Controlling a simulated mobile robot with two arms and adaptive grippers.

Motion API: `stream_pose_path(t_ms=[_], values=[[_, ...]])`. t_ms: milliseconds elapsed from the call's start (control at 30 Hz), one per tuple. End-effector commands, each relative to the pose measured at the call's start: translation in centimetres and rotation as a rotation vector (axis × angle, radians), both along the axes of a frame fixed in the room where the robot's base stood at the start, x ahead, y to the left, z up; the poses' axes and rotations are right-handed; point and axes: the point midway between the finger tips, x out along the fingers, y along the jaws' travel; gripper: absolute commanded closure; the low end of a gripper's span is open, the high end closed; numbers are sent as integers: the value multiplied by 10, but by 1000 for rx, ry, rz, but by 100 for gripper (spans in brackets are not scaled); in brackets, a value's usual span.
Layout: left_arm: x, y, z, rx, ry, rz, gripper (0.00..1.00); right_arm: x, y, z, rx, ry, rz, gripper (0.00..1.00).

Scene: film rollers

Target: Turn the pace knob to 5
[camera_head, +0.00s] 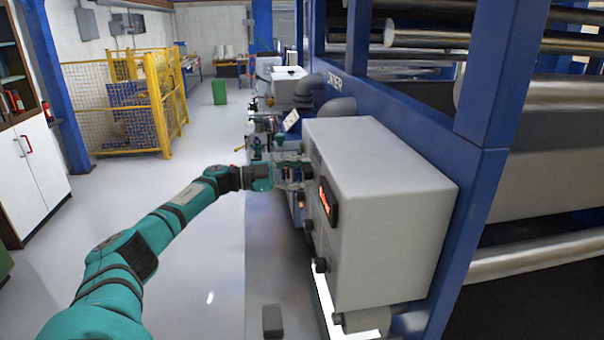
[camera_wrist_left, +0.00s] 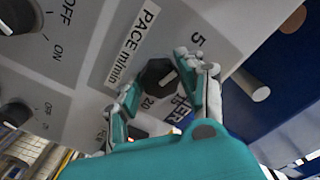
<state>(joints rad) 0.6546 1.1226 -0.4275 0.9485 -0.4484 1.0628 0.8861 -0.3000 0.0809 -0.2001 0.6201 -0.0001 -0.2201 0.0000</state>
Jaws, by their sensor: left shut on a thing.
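The pace knob (camera_wrist_left: 159,77) is dark and faceted with a white pointer mark, beside the label "PACE m/min" in the left wrist view. The numbers 5 and 20 show around it; part of the scale is hidden by my fingers. The pointer seems tilted toward the 5 side, but I cannot tell its exact setting. My left gripper (camera_wrist_left: 168,88) has one finger on each side of the knob and is shut on it. In the head view my left gripper (camera_head: 288,174) is at the face of the grey control box (camera_head: 385,210). My right gripper is not in view.
An ON/OFF knob (camera_wrist_left: 18,14) and another knob (camera_wrist_left: 15,116) sit on the same panel. A white peg (camera_wrist_left: 251,86) sticks out near my fingers. A red display (camera_head: 326,201) is on the box. The floor (camera_head: 205,260) beside my arm is mostly clear.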

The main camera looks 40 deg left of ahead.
Motion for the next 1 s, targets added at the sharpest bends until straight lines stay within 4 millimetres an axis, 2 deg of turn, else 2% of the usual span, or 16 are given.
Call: stream_pose_path(t_ms=[267,300,467,767,867,1000], values=[[0,0,-1,-1,2,1,93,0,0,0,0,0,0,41],[0,0,-1,-1,2,1,58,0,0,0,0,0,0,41],[0,0,-1,0,2,0,38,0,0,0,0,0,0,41],[-2,1,-1,1,1,0,38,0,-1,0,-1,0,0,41],[-8,7,-1,3,2,2,38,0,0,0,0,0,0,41],[-28,23,-2,3,5,4,38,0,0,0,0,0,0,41]])
